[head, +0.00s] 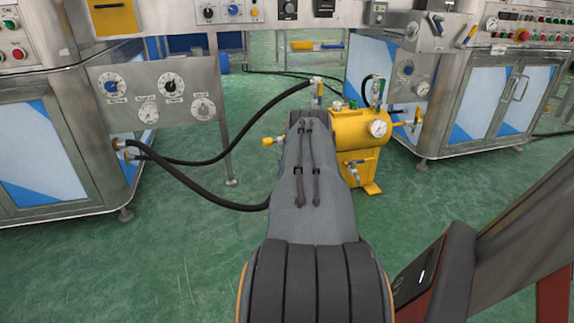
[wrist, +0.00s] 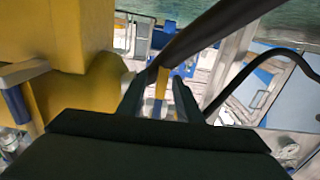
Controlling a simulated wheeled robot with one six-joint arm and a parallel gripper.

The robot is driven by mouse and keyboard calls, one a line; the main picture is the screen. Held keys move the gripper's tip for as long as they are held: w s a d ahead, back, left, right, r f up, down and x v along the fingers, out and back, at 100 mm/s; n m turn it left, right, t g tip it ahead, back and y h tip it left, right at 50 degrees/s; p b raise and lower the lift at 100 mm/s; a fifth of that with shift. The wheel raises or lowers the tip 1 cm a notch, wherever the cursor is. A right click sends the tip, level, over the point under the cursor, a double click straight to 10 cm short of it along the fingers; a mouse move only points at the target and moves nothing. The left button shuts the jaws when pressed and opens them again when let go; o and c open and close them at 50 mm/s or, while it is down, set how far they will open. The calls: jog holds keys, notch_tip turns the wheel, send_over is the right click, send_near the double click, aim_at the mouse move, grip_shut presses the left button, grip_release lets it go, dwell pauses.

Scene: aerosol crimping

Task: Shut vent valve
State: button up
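A yellow tank (head: 362,132) stands on the floor behind my arm, with several small valves on it. One valve with a blue and yellow lever (head: 319,92) is at the hose end above its left side; another with a blue lever (head: 378,88) is on top. I cannot tell which is the vent valve. In the wrist view my gripper (wrist: 159,98) has its fingers apart, with a narrow yellow strip (wrist: 160,85) showing between them. Gaps show beside the strip; its distance is unclear. The tank (wrist: 58,35) fills the upper left there. My arm hides the gripper in the head view.
Black hoses (head: 215,160) run from the left cabinet to the tank; one hose (wrist: 212,30) crosses close above the fingers in the wrist view. A blue-handled part (wrist: 17,105) is at left. Steel cabinets (head: 490,95) stand on both sides. Green floor (head: 200,260) is clear at front left.

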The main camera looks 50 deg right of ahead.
jog(key=p+v, duration=0.3)
jog(key=v, duration=0.4)
jog(key=shift+s+a+p, duration=0.25)
jog(key=shift+s+p, duration=0.05)
jog(key=shift+s, duration=0.05)
